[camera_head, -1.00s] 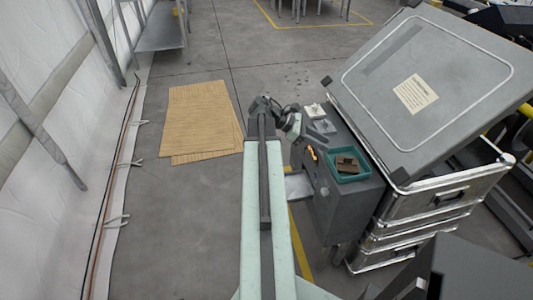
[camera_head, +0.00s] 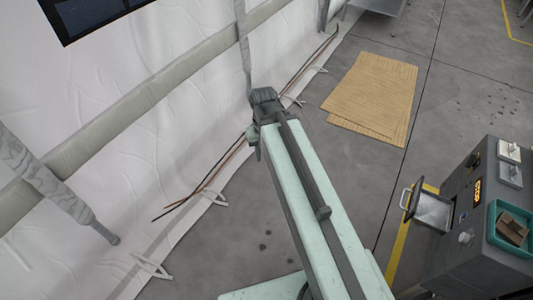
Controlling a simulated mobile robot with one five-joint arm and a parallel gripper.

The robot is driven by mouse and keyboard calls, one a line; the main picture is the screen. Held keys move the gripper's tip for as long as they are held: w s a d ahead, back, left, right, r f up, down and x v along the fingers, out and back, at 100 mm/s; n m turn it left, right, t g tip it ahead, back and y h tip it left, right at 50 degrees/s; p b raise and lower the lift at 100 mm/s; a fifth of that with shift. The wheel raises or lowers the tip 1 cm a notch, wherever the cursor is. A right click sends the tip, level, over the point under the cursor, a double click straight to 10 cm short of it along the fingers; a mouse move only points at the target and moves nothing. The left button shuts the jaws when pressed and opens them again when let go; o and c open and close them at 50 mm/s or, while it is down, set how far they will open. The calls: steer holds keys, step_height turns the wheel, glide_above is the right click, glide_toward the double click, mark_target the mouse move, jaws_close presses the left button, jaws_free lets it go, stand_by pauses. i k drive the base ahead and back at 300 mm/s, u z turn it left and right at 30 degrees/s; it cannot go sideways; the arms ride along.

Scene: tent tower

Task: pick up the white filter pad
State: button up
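I cannot make out the white filter pad for certain. A small whitish square piece (camera_head: 509,151) with a dark mark lies on top of the grey cabinet (camera_head: 462,255) at the right; I cannot tell whether it is the pad. A grey square piece (camera_head: 509,175) lies beside it. My gripper (camera_head: 265,103) is at the far end of my arm, left of centre, over the floor near the white tent wall. It is well to the left of the cabinet. Its fingers are too small and hidden to show whether they are open.
A shallow metal tray (camera_head: 433,211) with a handle sticks out from the cabinet's left side. A teal bin (camera_head: 494,232) with brown pieces sits on the cabinet. Cardboard sheets (camera_head: 372,92) lie on the floor. Cables (camera_head: 205,187) run along the tent wall (camera_head: 130,130). Grey floor between is clear.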

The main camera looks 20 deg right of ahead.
mark_target(506, 151)
steer(key=z, duration=1.1)
steer(key=i, duration=0.9)
steer(key=u, duration=0.6)
